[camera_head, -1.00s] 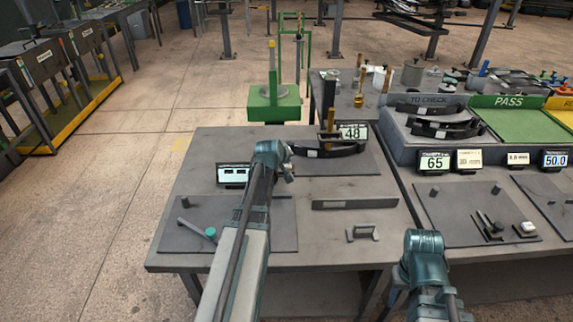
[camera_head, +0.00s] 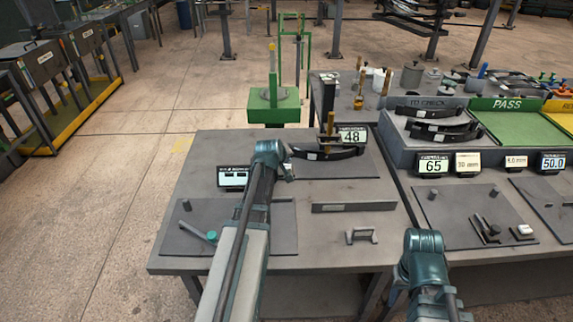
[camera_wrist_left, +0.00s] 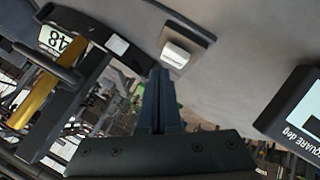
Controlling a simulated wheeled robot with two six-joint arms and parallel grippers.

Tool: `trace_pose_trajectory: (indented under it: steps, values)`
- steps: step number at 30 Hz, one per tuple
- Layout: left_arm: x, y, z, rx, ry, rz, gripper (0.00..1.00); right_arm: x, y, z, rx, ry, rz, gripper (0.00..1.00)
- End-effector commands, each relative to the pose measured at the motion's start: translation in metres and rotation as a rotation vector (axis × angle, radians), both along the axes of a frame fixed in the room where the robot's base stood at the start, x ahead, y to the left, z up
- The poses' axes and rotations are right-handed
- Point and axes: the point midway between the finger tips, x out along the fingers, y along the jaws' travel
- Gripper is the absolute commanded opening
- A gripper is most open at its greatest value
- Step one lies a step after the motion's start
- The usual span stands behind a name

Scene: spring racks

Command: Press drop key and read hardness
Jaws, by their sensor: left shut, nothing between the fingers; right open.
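My left gripper (camera_wrist_left: 160,100) is shut and empty in the left wrist view. Its fingertips are close to a small white key (camera_wrist_left: 176,56) on a dark base; I cannot tell whether they touch. The hardness display (camera_head: 352,136) reads 48 in the head view. It also shows in the left wrist view (camera_wrist_left: 62,42), turned over. The tester with a brass post (camera_head: 331,122) stands beside it, over a dark curved leaf spring (camera_head: 338,153).
A display (camera_head: 233,176) stands left of my left arm. A flat grey bar (camera_head: 354,206) and a small handle (camera_head: 361,235) lie on the front of the table. At right are a rack of leaf springs (camera_head: 438,130), a green PASS tray (camera_head: 505,125) and more displays.

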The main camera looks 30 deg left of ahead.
Motion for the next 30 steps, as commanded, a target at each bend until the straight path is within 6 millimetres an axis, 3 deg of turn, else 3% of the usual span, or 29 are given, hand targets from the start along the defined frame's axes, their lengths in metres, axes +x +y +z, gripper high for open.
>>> trace_pose_trajectory:
  steps: [11, 25, 30]
  values:
    - [0.000, 0.000, 0.003, 0.000, 0.000, 0.000, 0.00, 0.000, 0.000, 0.003, 0.000, 0.000, 0.000, 0.50]
    - [0.000, 0.000, 0.047, 0.000, 0.000, 0.000, 0.00, 0.000, 0.000, 0.047, 0.000, 0.000, 0.000, 0.50]
    - [0.000, 0.000, 0.051, 0.000, 0.000, 0.000, 0.00, 0.000, 0.000, 0.051, 0.000, 0.000, 0.000, 0.50]
